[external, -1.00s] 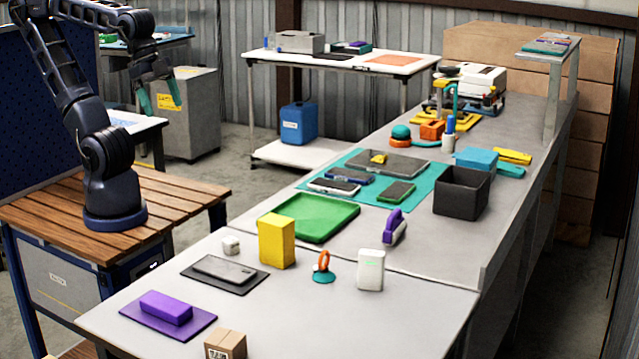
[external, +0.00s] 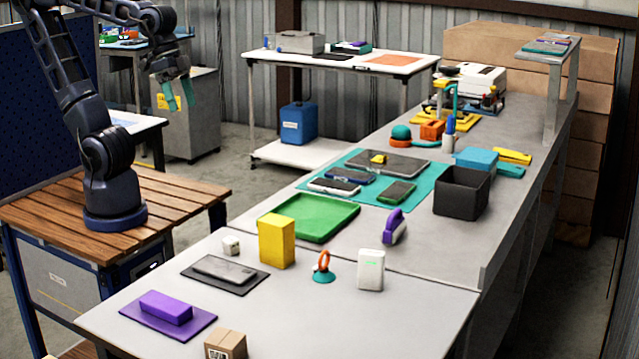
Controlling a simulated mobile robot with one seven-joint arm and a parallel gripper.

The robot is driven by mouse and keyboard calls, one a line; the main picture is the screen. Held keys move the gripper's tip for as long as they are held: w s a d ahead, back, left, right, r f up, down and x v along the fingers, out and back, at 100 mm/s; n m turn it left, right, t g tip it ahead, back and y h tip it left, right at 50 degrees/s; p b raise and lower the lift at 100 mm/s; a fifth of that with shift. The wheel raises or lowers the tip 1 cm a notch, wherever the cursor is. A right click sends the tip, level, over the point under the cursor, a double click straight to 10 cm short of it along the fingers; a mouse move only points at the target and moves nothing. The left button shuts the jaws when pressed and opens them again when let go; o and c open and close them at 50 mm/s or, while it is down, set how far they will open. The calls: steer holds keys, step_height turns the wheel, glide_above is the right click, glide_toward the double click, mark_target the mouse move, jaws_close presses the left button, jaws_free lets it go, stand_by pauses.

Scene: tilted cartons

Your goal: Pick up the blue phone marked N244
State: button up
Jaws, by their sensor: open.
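A dark phone with a blue edge (external: 350,176) lies on the teal mat (external: 425,193) on the long grey bench. The marking N244 is too small to read. A white-edged phone (external: 333,187) lies just in front of it, and a green-edged phone (external: 397,192) lies to its right. My gripper (external: 179,101) has teal fingers and is open and empty. It hangs in the air at upper left, well away from the phones.
A flat grey slab with a small yellow item (external: 388,162) lies behind the phones. A black bin (external: 461,191) stands right of the mat. A green tray (external: 309,217) and a yellow box (external: 276,243) stand nearer. Bare bench shows at front right.

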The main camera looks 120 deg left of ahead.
steer(key=w+a+f+n, duration=0.1)
steer(key=w+a+n, duration=0.7)
steer(key=w, duration=0.2)
steer(key=n, duration=2.4)
glide_above(350, 174)
steer(key=s, duration=0.6)
step_height(350, 174, down, 21)
steer(key=shift+w+a+x, duration=0.1)
steer(key=shift+w+x, duration=0.05)
steer(key=shift+x, duration=1.6)
steer(key=shift+w+a+x, duration=0.1)
steer(key=shift+x, duration=1.65)
steer(key=shift+w+a+x, duration=0.15)
steer(key=shift+x, duration=1.6)
steer(key=shift+r, duration=0.15)
steer(key=c, duration=1.2)
steer(key=shift+r, duration=0.15)
